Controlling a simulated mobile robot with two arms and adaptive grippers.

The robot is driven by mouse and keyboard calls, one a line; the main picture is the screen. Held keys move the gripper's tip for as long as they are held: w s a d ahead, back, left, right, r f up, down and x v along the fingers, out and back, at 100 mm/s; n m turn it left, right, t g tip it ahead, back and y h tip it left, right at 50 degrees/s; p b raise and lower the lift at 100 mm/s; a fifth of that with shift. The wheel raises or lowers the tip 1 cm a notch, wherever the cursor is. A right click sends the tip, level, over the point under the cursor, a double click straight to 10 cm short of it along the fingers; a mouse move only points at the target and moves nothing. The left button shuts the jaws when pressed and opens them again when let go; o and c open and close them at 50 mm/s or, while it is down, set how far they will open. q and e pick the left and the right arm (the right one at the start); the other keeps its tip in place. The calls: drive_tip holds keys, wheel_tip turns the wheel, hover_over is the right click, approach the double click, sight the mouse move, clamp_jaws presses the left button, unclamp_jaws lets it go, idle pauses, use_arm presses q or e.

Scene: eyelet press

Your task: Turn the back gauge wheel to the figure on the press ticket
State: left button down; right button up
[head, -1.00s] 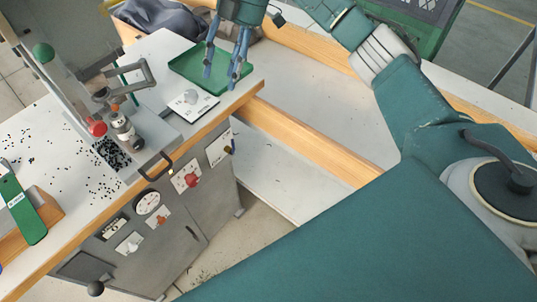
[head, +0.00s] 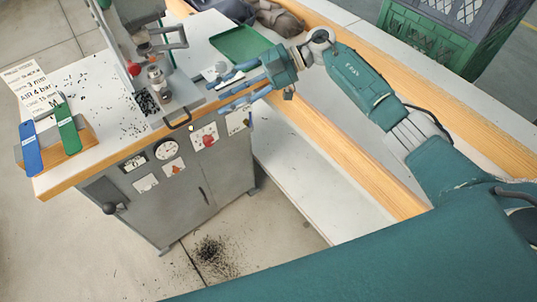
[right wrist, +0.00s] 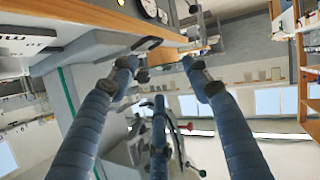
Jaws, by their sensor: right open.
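The eyelet press (head: 160,78) stands on the bench at the upper left of the head view. A printed sheet (head: 28,95) that looks like the press ticket lies at the far left; "AIR 4 bar" is partly readable, the rest too small. My right gripper (head: 216,96) is open and empty, its fingers pointing left near the bench's front edge, right of the press. In the right wrist view the fingers are spread (right wrist: 160,66) with nothing between them. A white card with a pale knob (head: 212,73) is partly hidden behind the fingers; I cannot tell which control is the back gauge wheel.
A green tray (head: 240,44) lies behind the gripper. Dark bits litter the bench.

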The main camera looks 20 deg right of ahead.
drive_tip(key=w+d+f+m+t+p, duration=0.2)
drive_tip(key=w+f+m+t, duration=0.2)
drive_tip(key=f+m+t, duration=0.6)
drive_tip(key=s+d+f+m+t+h, duration=0.1)
drive_tip(key=s+d+f+m+h, duration=0.1)
drive_tip(key=f, duration=0.7)
drive_tip(key=s+d+f+m+t+h+p, duration=0.1)
drive_tip(key=s+d+f+h, duration=0.2)
drive_tip(key=f, duration=0.6)
drive_tip(key=d+h, duration=0.1)
drive_tip(key=d, duration=0.1)
drive_tip(key=shift+d+f+m+h, duration=0.3)
drive_tip(key=shift+d+m, duration=0.05)
drive_tip(key=shift+m, duration=0.05)
